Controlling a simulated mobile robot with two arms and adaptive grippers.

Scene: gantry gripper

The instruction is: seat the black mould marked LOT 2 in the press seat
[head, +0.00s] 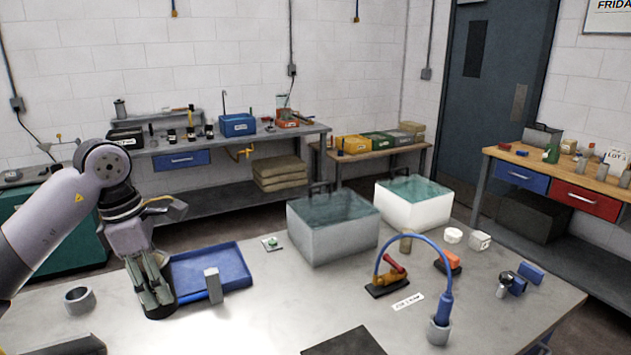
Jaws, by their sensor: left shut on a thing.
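My left gripper (157,297) points down over the near left of the grey table, by the left edge of the blue tray. It is shut on a dark, low, round thing (160,313), which looks like the black mould. The fingers cover much of it, and I can read no LOT marking on it. I cannot tell whether it touches the table. A grey hollow ring (79,298) sits on the table to the left of the gripper. I cannot tell for sure which thing is the press seat. My right gripper is not in view.
The blue tray (225,262) has a grey upright block (213,285) at its near edge. Two water tanks (335,243) (413,208) stand behind. A blue hose arches into a grey cup (438,333) on the right. A black flat plate (345,343) lies at the front.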

